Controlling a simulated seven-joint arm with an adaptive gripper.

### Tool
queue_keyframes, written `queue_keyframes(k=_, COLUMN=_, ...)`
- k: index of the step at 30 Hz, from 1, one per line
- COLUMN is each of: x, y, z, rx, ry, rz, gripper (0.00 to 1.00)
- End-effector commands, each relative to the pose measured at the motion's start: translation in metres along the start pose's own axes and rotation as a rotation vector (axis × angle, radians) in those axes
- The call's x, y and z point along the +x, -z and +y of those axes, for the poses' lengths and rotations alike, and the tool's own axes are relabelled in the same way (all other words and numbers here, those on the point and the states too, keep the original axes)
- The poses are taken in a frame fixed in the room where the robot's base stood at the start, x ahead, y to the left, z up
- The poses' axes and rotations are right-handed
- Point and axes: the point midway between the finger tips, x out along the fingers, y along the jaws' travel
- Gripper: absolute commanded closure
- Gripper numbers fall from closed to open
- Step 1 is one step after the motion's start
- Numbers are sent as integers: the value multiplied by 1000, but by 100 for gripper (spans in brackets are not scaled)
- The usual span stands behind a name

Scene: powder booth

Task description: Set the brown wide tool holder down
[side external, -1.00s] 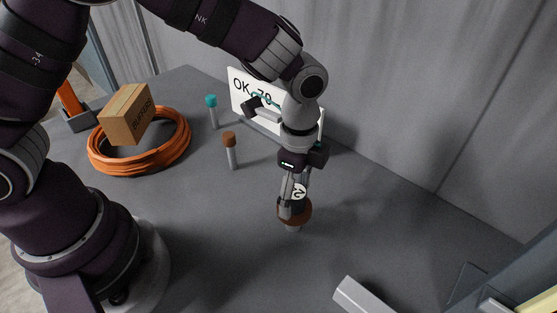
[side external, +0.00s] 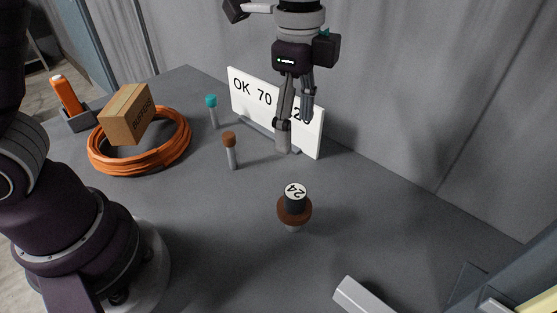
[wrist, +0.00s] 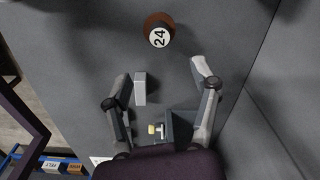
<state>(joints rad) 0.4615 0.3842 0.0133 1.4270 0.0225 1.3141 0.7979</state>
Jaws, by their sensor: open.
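The brown wide tool holder (side external: 295,218) stands upright on the grey table, a brown disc on a short pale stem. A black cylinder with a white top marked 24 (side external: 295,192) sits on it. In the wrist view the brown rim (wrist: 151,21) shows around the numbered top, near the upper edge. My gripper (side external: 294,130) is open and empty. It hangs above and behind the holder, clear of it, in front of the white sign. In the wrist view my gripper's fingers (wrist: 168,72) are spread apart, with the holder beyond their tips.
A slim brown-topped post (side external: 231,152) and a teal-topped post (side external: 212,112) stand to the left. An orange coil (side external: 165,160) carries a cardboard box (side external: 127,114). The white sign (side external: 250,100) stands at the back. A grey bar (side external: 358,297) lies at front right.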

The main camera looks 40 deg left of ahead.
Motion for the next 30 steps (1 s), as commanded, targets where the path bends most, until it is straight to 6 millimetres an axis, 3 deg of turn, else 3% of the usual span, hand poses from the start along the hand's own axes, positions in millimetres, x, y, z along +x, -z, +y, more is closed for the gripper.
queue_keyframes(k=7, x=-37, y=-80, z=12, rx=-597, ry=156, rz=174, gripper=39)
queue_keyframes(k=13, x=-31, y=-133, z=40, rx=-1084, ry=276, rz=344, gripper=39)
queue_keyframes(k=18, x=-23, y=-147, z=49, rx=-1238, ry=310, rz=406, gripper=39)
queue_keyframes(k=30, x=-22, y=-147, z=49, rx=-1243, ry=309, rz=407, gripper=39)
